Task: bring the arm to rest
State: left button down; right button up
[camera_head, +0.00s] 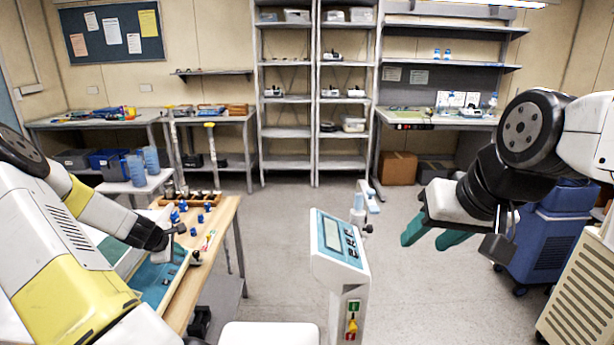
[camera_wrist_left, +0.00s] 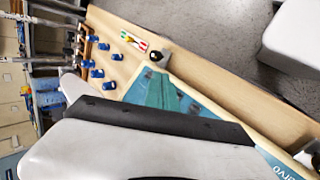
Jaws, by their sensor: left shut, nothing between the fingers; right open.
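My left arm comes in from the left, and its gripper (camera_head: 163,250) is low over the left workbench, above a teal mat (camera_head: 150,285). It is shut with nothing seen between its fingers. In the left wrist view a large white and black part of my own arm covers much of the lower picture, and the teal mat (camera_wrist_left: 160,92) shows beyond it. My right gripper (camera_head: 430,236) hangs in free air at the right, its two teal fingers apart and empty.
The wooden workbench (camera_head: 215,228) carries several blue-capped items (camera_head: 183,206) near the left gripper. A pump console (camera_head: 338,245) on a post stands in the middle. A blue wheeled cart (camera_head: 550,235) stands behind the right arm.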

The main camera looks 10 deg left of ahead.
pick_arm(q)
jog(key=s+d+r+m+g+h, duration=0.1)
jog(key=s+d+r+m, duration=0.1)
jog(key=d+r+m, duration=0.65)
jog(key=s+d+r+m+h, duration=0.15)
jog(key=d+r+m, duration=0.25)
jog(key=d+r, duration=0.9)
jog(key=s+d+r+m, duration=0.4)
jog(key=s+d, duration=0.2)
jog(key=s, duration=0.5)
jog(key=s+d+r+m, duration=0.4)
jog(key=s+d, duration=0.3)
jog(key=s, duration=0.5)
jog(key=shift+s+d+r+m+g, duration=0.3)
jog(key=shift+r+m+g, duration=0.1)
jog(key=shift+m, duration=0.15)
